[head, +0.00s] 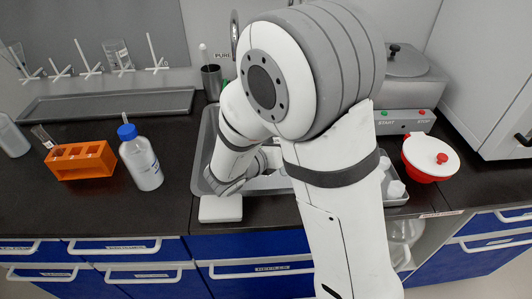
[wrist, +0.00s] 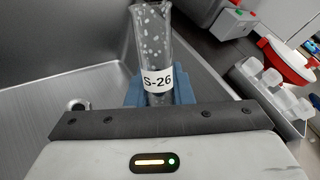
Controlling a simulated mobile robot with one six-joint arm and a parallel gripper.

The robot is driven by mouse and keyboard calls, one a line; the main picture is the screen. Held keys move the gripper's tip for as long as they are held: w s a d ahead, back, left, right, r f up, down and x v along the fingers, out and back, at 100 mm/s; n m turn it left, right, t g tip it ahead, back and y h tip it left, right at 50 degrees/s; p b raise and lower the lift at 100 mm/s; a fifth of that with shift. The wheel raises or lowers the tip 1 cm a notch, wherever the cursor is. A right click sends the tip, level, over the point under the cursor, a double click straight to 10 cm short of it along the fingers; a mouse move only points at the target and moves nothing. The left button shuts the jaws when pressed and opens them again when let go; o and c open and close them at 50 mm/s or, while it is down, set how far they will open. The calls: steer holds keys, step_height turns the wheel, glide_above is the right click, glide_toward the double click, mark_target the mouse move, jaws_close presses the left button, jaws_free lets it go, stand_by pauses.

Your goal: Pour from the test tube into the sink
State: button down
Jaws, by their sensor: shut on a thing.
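A clear glass test tube (wrist: 154,45) with a white label reading S-26 is in the wrist view, with pale specks on its wall. My gripper (wrist: 162,92) is shut on it, blue fingertips on either side of the tube just below the label. The metal sink (wrist: 60,55) lies behind and below the tube, with the round drain (wrist: 77,104) at left. In the head view my arm covers much of the sink (head: 200,155), and the tube and fingertips are hidden. I cannot tell how far the tube is tilted or whether liquid flows.
Left of the sink stand a blue-capped bottle (head: 141,160) and an orange rack (head: 80,160) with a tube in it. A white block (head: 220,208) lies at the sink's front edge. A distiller (head: 408,85) and a red, white-lidded bowl (head: 430,157) stand at right.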

steer(key=f+n+g+p, duration=0.2)
steer(key=f+p, duration=0.1)
steer(key=f+n+g+p, duration=0.1)
steer(key=f+p, duration=0.1)
steer(key=shift+s+d+n, duration=0.1)
steer(key=shift+s+n, duration=0.15)
steer(key=shift+n, duration=0.05)
stand_by(0.4)
steer(key=shift+s+f+n+g+p, duration=0.1)
steer(key=shift+n+g+p, duration=0.2)
steer(key=shift+p, duration=0.25)
steer(key=shift+s+d+f+n+g+p, duration=0.2)
steer(key=shift+n+g+p, duration=0.3)
steer(key=shift+p, duration=1.35)
steer(key=shift+a+f, duration=0.1)
steer(key=shift+f, duration=0.05)
steer(key=f+p, duration=0.1)
steer(key=w+f+n+g+p, duration=0.1)
steer(key=f, duration=0.1)
steer(key=shift+a+f, duration=0.15)
steer(key=shift+f+n+g+h+p, duration=0.2)
steer(key=shift+n+g+h+p, duration=0.25)
steer(key=shift+p, duration=0.75)
